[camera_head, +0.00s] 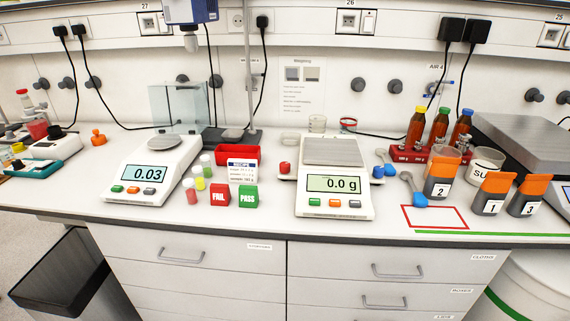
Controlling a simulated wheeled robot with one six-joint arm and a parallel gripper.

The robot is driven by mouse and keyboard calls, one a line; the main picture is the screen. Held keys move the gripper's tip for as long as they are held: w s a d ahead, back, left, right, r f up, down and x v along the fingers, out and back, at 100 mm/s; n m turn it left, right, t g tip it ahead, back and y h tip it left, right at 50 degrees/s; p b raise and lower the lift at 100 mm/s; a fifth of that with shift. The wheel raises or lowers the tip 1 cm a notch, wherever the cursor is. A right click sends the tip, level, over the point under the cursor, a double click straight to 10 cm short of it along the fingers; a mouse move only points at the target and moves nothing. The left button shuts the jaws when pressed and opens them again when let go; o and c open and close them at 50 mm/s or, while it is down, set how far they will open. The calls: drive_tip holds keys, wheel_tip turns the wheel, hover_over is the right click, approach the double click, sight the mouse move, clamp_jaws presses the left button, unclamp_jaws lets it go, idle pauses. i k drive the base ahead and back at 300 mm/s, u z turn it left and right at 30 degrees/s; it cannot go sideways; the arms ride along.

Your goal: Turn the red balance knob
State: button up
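The red balance knob (285,168) sticks out at the left side of the middle balance (333,204), whose display reads 0.0 g. A blue knob (377,172) sits on that balance's right side. The middle balance's flat grey pan (332,151) is empty. A second balance (157,168) to the left has a round pan and reads 0.03. My gripper is not in view.
A red tray (237,154) with a recipe card, small vials and red FAIL (219,195) and green PASS (248,197) blocks stand left of the knob. Bench front edge is mostly clear.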

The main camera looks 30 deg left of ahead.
sight(284, 166)
drive_tip(key=u, duration=0.45)
drive_tip(key=k, duration=0.55)
drive_tip(key=u, duration=1.4)
drive_tip(key=i, duration=1.05)
drive_tip(key=z, duration=0.6)
drive_tip(key=i, duration=0.55)
drive_tip(key=z, duration=0.55)
